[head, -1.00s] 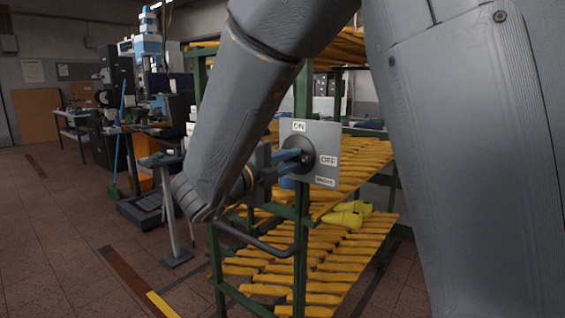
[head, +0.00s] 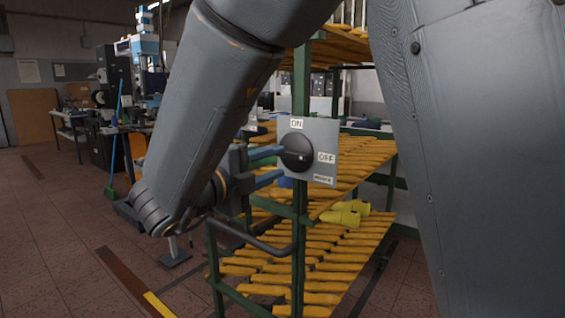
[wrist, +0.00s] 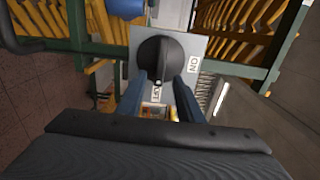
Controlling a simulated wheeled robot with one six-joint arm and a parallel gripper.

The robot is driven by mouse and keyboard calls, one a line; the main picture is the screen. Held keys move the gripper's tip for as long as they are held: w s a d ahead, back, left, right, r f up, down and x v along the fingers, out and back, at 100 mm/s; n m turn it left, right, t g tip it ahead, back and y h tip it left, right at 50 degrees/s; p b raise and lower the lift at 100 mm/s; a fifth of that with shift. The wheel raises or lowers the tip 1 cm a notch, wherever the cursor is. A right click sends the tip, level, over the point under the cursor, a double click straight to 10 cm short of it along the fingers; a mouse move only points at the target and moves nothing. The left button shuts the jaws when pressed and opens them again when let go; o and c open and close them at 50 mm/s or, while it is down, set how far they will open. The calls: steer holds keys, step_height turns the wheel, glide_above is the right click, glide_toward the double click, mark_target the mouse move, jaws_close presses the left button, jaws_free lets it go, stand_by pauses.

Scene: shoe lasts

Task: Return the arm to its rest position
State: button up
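A black rotary knob (head: 297,153) sits on a grey switch plate (head: 322,134) with ON and OFF labels, fixed to the green rack. The knob's pale mark is on the OFF side; in the wrist view the knob (wrist: 160,62) has its white dot by the OFF label. My gripper (head: 279,163) is open and empty, its two blue fingers spread and pointing at the knob from the left. The fingertips appear just short of the knob. In the wrist view my gripper (wrist: 159,84) has one finger on each side of the knob's lower part. My arm hides part of the rack.
The green rack (head: 301,225) holds rows of orange shoe lasts right beside my gripper. Yellow lasts (head: 346,217) lie on a shelf edge. Machines (head: 113,85) stand at the back left. Open tiled floor (head: 50,230) lies to the left.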

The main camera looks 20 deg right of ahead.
steer(key=shift+v, duration=0.95)
steer(key=w+a+f+n+t+y+p, duration=0.1)
steer(key=w+a+f+n+t+y, duration=0.2)
steer(key=w+f+n+y, duration=0.5)
step_height(320, 180, down, 5)
steer(key=s+a+n+g+y+p, duration=0.1)
steer(key=s+a+n+g+y, duration=0.1)
steer(key=n+y, duration=0.6)
steer(key=s+d+f+n+g, duration=0.3)
steer(key=s+n+g, duration=0.1)
steer(key=s, duration=0.4)
steer(key=s+d+f+n+g+h+p, duration=0.1)
steer(key=s+d+f+n+g, duration=0.2)
steer(key=s, duration=0.5)
steer(key=s+d+f+n+g+p, duration=0.1)
steer(key=s+d+f+n+g, duration=0.2)
steer(key=s+n, duration=0.3)
steer(key=s+f+g, duration=0.1)
steer(key=s, duration=0.2)
steer(key=shift+d+f+g, duration=0.2)
steer(key=shift+d+g, duration=0.1)
